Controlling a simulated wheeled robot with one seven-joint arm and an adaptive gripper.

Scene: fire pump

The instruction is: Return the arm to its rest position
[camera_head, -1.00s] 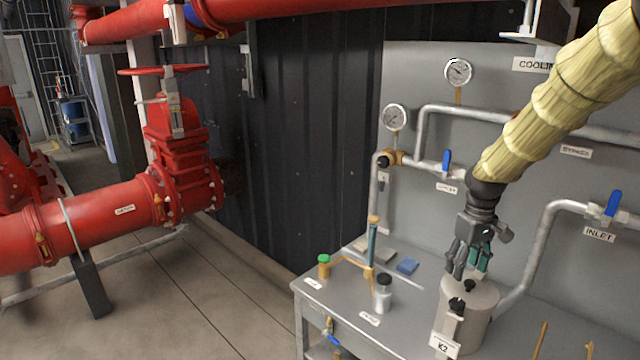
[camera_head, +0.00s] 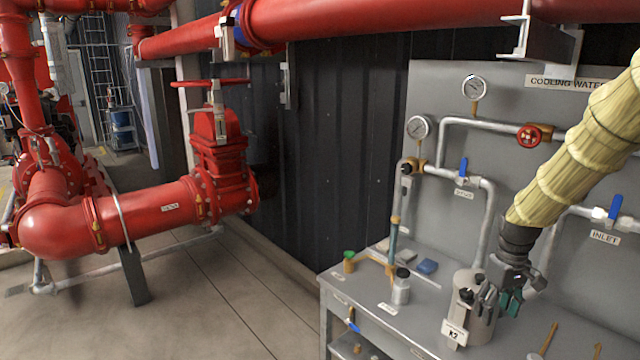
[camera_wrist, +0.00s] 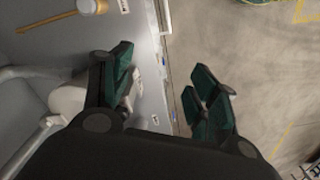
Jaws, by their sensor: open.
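My arm in its yellow sleeve (camera_head: 585,150) reaches in from the right in the head view. My gripper (camera_head: 505,302) hangs at its end, just right of a grey canister labelled K2 (camera_head: 477,312) on the bench. In the wrist view my gripper (camera_wrist: 160,95) has its dark green fingers spread wide apart, with nothing between them. The bench's front edge and the floor show beneath them. From the head view I cannot tell whether the gripper touches the canister.
Behind are pipes with a red valve wheel (camera_head: 529,135) and blue handles. Open floor (camera_head: 200,320) lies left of the bench.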

